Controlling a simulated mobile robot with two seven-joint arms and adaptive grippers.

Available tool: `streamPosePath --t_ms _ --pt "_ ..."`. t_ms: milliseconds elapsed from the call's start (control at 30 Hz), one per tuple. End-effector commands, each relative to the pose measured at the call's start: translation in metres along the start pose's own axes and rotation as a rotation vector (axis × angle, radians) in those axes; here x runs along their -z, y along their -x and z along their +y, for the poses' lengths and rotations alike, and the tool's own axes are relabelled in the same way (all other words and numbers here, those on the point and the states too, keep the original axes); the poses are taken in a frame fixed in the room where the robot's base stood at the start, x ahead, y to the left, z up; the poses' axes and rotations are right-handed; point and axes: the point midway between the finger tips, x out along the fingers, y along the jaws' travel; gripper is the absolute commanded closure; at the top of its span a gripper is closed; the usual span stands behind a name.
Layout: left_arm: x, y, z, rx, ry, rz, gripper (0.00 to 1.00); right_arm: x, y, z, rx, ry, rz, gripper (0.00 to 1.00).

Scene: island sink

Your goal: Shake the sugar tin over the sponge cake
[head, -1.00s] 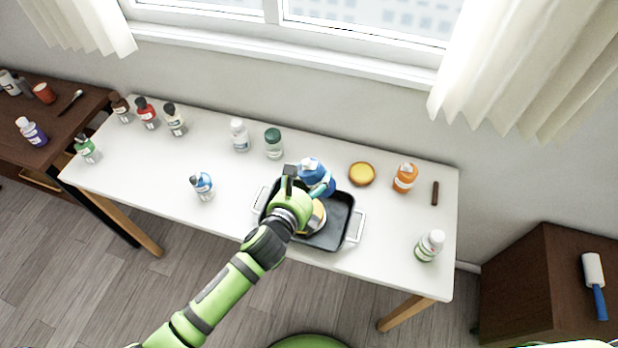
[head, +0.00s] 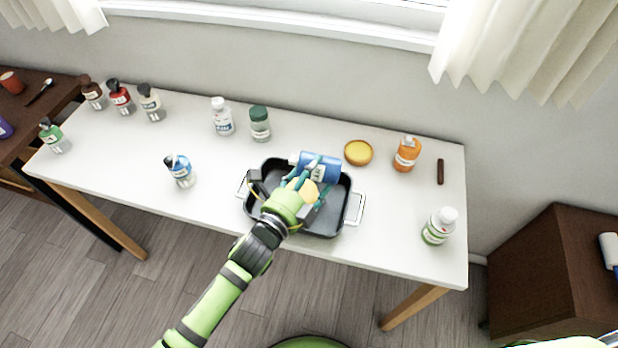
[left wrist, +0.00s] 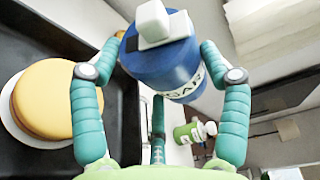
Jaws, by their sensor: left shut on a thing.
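My left gripper (head: 302,185) is shut on the blue sugar tin (head: 321,166) and holds it over the back part of the dark roasting pan. In the head view the tin lies tilted well over onto its side. In the left wrist view the fingers stand on both sides of the blue tin (left wrist: 165,60), whose label shows in part. The round golden sponge cake (head: 303,190) is in the pan, partly hidden behind my gripper. It shows more plainly at the left of the left wrist view (left wrist: 45,98). My right gripper is not in view.
The dark pan (head: 330,222) with light side handles stands on the white table (head: 390,235). Several bottles stand at the left.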

Motion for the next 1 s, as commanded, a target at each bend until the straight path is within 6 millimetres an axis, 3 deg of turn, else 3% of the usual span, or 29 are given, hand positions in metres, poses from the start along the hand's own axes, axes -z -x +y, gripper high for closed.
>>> streamPosePath --t_ms 33,233,500,1000 --pt "0.002 -0.001 0.009 0.016 0.037 0.0 0.6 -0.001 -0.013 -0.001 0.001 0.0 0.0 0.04" --pt "0.005 -0.003 0.019 0.076 0.176 -0.001 0.6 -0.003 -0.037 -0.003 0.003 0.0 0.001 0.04" --pt "0.007 -0.003 0.02 0.176 0.411 0.0 0.6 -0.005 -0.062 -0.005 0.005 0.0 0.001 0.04" --pt "0.006 -0.003 0.016 0.221 0.517 0.0 0.6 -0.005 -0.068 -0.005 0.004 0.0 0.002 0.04"
